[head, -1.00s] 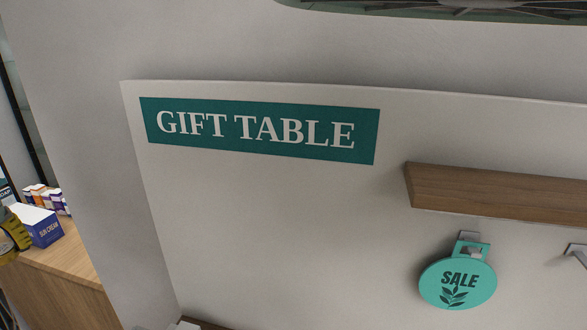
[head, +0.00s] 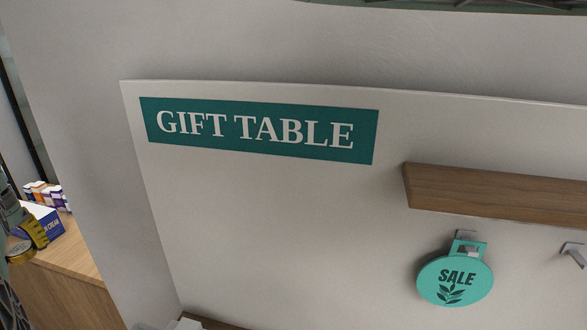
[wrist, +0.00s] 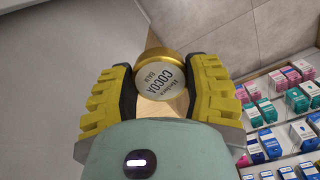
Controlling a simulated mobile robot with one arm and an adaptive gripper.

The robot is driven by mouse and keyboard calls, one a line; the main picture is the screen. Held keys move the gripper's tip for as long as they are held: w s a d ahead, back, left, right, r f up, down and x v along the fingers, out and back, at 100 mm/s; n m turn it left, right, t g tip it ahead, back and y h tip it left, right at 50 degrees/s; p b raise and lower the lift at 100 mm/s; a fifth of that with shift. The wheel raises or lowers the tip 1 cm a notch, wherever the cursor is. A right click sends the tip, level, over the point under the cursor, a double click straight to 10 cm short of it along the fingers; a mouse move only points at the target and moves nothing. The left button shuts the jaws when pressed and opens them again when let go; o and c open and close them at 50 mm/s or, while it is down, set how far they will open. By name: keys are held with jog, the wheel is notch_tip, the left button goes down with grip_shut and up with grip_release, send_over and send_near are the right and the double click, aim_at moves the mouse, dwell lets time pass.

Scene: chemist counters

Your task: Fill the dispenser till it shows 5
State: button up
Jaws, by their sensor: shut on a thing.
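My gripper (wrist: 163,78) is shut on a small round tin (wrist: 160,77) with a gold rim and a pale label reading "COCOA", held between its yellow ribbed fingers. In the head view my gripper (head: 30,236) is at the left edge, partly cut off, with the gold tin (head: 18,250) at its tip. It shows in front of a counter (head: 75,258). I cannot make out a dispenser or a number display in either view.
A blue and white sun cream box (head: 50,222) and small boxes (head: 45,193) stand on the counter. The wrist view shows shelved boxes (wrist: 285,105).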

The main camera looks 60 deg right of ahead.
jog(key=shift+s+d+f+p, duration=0.6)
jog(key=shift+s+d, duration=0.1)
jog(key=shift+d, duration=0.15)
jog(key=s+d+f+n+p, duration=0.4)
jog(key=s+d, duration=0.3)
jog(key=s, duration=0.4)
jog(key=s+a+n+p, duration=0.1)
jog(key=s+n+p, duration=0.4)
jog(key=s, duration=0.7)
jog(key=shift+w+a+f+b, duration=0.1)
jog(key=shift+a+f+b, duration=0.05)
jog(key=shift+f+b, duration=1.4)
jog(key=shift+w+a+f+b, duration=0.1)
jog(key=shift+f+b, duration=1)
jog(key=shift+f, duration=0.8)
jog(key=o, duration=1.1)
